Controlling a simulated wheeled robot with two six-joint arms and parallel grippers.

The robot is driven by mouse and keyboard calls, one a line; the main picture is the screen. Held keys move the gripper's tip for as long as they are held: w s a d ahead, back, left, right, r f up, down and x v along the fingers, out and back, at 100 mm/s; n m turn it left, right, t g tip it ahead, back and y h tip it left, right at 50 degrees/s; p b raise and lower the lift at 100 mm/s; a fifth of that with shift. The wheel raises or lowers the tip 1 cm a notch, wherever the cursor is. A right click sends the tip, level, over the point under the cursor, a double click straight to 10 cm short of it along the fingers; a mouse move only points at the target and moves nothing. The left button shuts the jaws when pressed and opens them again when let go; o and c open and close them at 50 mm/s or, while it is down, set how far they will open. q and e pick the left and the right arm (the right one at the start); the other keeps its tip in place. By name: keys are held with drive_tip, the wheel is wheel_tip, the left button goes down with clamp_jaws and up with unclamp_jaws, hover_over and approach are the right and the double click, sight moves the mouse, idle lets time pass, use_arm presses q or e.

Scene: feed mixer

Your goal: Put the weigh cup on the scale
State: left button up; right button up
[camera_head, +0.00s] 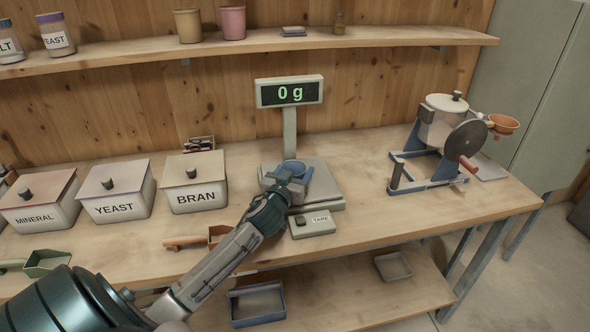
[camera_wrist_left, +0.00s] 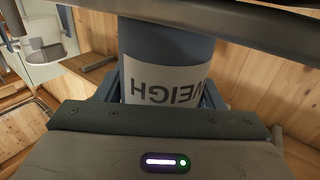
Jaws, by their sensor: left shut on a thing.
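The blue weigh cup (camera_head: 301,167) shows partly behind my left gripper (camera_head: 290,178), over the scale's plate (camera_head: 325,188). In the left wrist view the cup (camera_wrist_left: 165,75) has a white label with "WEIGH" upside down. My left gripper is shut on the cup, with its blue fingers on either side. The scale's display (camera_head: 290,92) on its post reads 0 g. I cannot tell whether the cup touches the plate. My right gripper is not in view.
The TARE box (camera_head: 312,224) is in front of the scale. Lidded bins, including BRAN (camera_head: 194,184), stand to the left. A scoop (camera_head: 195,240) lies near the front edge. A crank mixer (camera_head: 440,135) stands at the right. A shelf (camera_head: 260,47) runs above.

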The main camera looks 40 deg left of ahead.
use_arm(q)
drive_tip(key=shift+f, duration=0.1)
drive_tip(key=o, duration=1)
drive_tip(key=shift+c, duration=0.2)
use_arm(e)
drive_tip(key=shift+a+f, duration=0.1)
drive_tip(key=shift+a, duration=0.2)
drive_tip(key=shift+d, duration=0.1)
use_arm(q)
drive_tip(key=shift+r, duration=0.2)
drive_tip(key=b+v, duration=0.3)
drive_tip(key=v, duration=0.9)
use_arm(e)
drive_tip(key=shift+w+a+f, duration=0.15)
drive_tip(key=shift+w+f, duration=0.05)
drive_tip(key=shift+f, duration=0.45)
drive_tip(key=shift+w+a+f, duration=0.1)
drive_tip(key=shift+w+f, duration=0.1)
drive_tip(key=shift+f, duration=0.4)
